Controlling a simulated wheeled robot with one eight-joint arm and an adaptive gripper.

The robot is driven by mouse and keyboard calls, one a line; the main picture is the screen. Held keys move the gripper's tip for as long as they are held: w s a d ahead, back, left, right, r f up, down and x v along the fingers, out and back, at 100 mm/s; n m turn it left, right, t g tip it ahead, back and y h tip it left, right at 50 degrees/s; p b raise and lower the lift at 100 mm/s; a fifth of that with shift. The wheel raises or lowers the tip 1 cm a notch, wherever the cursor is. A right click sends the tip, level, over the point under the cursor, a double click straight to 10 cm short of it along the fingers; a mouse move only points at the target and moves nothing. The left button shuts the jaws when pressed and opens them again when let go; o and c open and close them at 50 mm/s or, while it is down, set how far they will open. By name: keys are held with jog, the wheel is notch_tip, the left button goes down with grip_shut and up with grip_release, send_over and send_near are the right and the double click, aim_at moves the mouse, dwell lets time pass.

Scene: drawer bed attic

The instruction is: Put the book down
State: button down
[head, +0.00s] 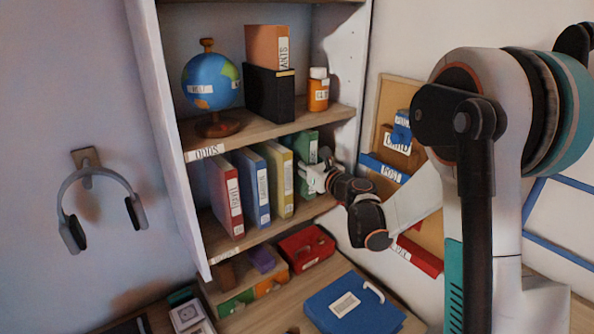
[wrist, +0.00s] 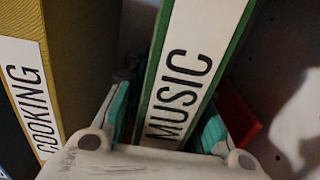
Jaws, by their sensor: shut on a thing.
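A green book with a white spine label reading MUSIC (wrist: 184,75) stands at the right end of the row on the middle shelf. It also shows in the head view (head: 305,143), partly hidden by my gripper. My gripper (head: 318,176) reaches in from the right and is at its spine. In the wrist view, the teal-padded fingers (wrist: 165,120) lie on both sides of the MUSIC spine, shut on it. The book looks slightly tilted in the wrist view. Whether its base touches the shelf is hidden.
A yellow COOKING book (wrist: 30,80) stands close on the left, with a blue book (head: 251,186) and a red book (head: 226,194) beyond it. The shelf's right wall (head: 340,70) is close. A globe (head: 210,84) and an orange bottle (head: 318,92) stand above; a blue binder (head: 375,318) lies below.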

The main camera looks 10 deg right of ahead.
jog(key=shift+w+a+f+b, duration=0.15)
jog(key=shift+f+b, duration=0.1)
jog(key=shift+f, duration=0.35)
jog(key=shift+w+d+f+b, duration=0.1)
jog(key=shift+f+b, duration=0.1)
jog(key=shift+f, duration=0.35)
jog(key=shift+w+a+f+b, duration=0.15)
jog(key=shift+f+b, duration=0.1)
jog(key=shift+f, duration=0.35)
jog(key=shift+f, duration=0.15)
jog(key=c, duration=1.3)
grip_release()
jog(key=shift+s+d+r, duration=0.15)
jog(key=shift+s+r, duration=0.05)
jog(key=shift+s, duration=0.05)
jog(key=p+v, duration=0.1)
jog(key=v, duration=1)
jog(key=shift+s, duration=0.25)
jog(key=shift+d+f, duration=0.1)
